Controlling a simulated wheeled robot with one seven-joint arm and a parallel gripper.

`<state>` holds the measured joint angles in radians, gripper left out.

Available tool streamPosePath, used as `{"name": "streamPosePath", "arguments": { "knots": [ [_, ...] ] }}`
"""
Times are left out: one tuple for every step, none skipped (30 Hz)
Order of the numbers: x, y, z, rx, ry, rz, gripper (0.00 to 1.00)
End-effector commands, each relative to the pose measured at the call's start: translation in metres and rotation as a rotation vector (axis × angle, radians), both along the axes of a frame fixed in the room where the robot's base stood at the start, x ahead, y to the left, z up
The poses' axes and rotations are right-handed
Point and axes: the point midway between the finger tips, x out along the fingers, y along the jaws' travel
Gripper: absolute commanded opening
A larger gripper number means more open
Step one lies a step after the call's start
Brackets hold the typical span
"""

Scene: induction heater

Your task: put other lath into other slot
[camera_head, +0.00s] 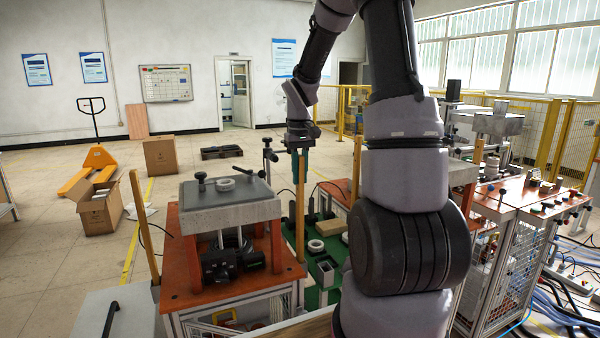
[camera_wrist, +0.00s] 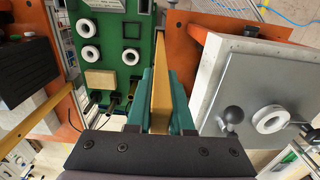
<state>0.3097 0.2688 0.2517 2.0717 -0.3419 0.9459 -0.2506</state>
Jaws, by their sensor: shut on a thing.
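My gripper (camera_head: 299,153) points down and is shut on a long yellow-brown wooden lath (camera_head: 300,215), which hangs upright below it. In the wrist view, my gripper's teal fingers (camera_wrist: 163,76) clasp the lath (camera_wrist: 162,95) from both sides. The lath is in front of the green board in the head view; I cannot tell whether its lower end touches anything. Another lath (camera_head: 145,228) stands upright at the left of the orange table.
A grey block press (camera_head: 228,206) sits on the orange table (camera_head: 185,290) left of the held lath. The green board (camera_wrist: 110,15) carries white rings (camera_wrist: 89,55) and a tan block (camera_wrist: 100,80). Another lath (camera_head: 356,171) stands beyond, near my arm. Open floor lies behind.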

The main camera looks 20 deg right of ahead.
Motion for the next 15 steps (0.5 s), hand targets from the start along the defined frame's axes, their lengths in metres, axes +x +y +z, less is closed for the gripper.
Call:
{"name": "streamPosePath", "arguments": {
  "knots": [
    [0.0, 0.0001, -0.0017, 0.0, 0.0, 0.0, 0.0],
    [0.0, 0.0001, -0.0026, 0.0, 0.0, 0.0, 0.0],
    [0.0, 0.0002, -0.0039, 0.0, 0.0, 0.0, 0.0],
    [0.0, 0.0002, -0.0048, 0.0, 0.0, 0.0, 0.0],
    [-0.0001, 0.0002, -0.0057, 0.0, 0.001, 0.0, 0.0],
    [-0.0001, 0.0002, -0.0067, 0.0, 0.001, 0.0, 0.0],
    [-0.0002, 0.0002, -0.0074, 0.001, 0.001, 0.0, 0.0],
    [-0.0001, 0.0002, -0.0072, 0.0, 0.001, 0.0, 0.0],
    [-0.0001, 0.0001, -0.0071, 0.0, 0.0, 0.0, 0.0],
    [-0.0001, 0.0001, -0.007, 0.0, 0.0, 0.0, 0.0],
    [-0.0001, 0.0001, -0.007, 0.0, 0.0, 0.0, 0.0],
    [-0.0001, 0.0, -0.007, 0.0, 0.0, 0.0, 0.0],
    [-0.0001, 0.0, -0.007, 0.0, 0.0, 0.0, 0.0],
    [-0.0001, 0.0, -0.007, 0.0, 0.0, 0.0, 0.27],
    [-0.0001, 0.0, -0.0069, 0.0, 0.0, 0.0, 0.43]
  ]
}}
